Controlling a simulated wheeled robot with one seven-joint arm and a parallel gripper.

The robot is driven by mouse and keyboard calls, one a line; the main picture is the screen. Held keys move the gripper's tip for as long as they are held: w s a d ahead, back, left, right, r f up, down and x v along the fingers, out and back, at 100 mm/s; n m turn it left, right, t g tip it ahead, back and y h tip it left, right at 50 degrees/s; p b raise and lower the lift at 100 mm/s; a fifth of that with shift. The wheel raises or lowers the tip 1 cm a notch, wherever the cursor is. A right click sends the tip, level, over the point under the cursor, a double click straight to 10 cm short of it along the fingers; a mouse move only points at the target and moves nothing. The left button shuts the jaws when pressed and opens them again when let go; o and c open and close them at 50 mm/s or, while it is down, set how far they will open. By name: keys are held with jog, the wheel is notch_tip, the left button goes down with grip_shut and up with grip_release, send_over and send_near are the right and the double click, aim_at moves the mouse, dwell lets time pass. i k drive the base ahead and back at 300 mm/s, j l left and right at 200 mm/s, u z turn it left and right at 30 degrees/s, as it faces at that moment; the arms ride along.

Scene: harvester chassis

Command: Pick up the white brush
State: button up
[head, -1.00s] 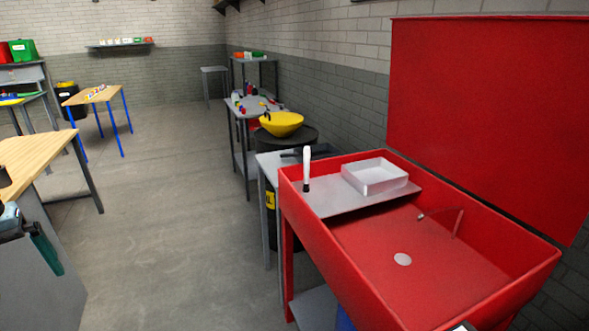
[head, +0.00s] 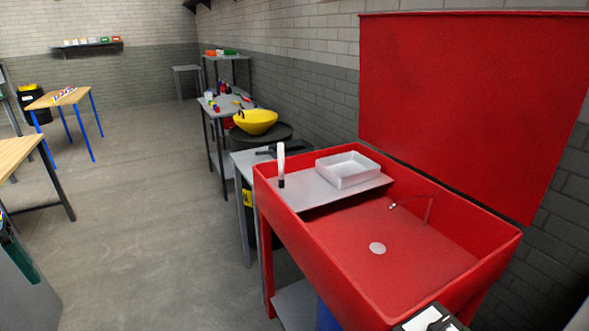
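A white upright brush (head: 281,160) with a dark lower end stands on the grey shelf (head: 315,196) at the left end of the red sink. It is near the sink's left wall and left of a white tray. Its bristles cannot be made out at this size. My gripper is not visible in the head view.
The white tray (head: 348,169) sits on the same shelf. The red sink (head: 400,265) has a tap (head: 428,209) and a red back panel (head: 455,110). A dark object with a white top (head: 430,319) shows at the bottom edge. Open floor (head: 140,210) lies left.

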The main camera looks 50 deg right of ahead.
aim_at(281, 146)
jog(key=z, duration=0.45)
jog(key=i+z, duration=0.15)
jog(key=z, duration=0.35)
jog(key=i+z, duration=0.1)
jog(key=z, duration=0.8)
jog(key=i+j+z, duration=0.45)
jog(key=j, duration=0.2)
jog(key=i+j+z, duration=0.25)
jog(key=j, duration=0.15)
jog(key=j+z, duration=0.25)
jog(key=i+j+z, duration=0.2)
jog(key=j, duration=0.35)
jog(key=j+z, duration=0.25)
jog(key=j, duration=0.2)
jog(key=i+j, duration=0.1)
jog(key=j, duration=0.6)
jog(key=i+j, duration=0.1)
jog(key=j, duration=1.35)
jog(key=i, duration=0.05)
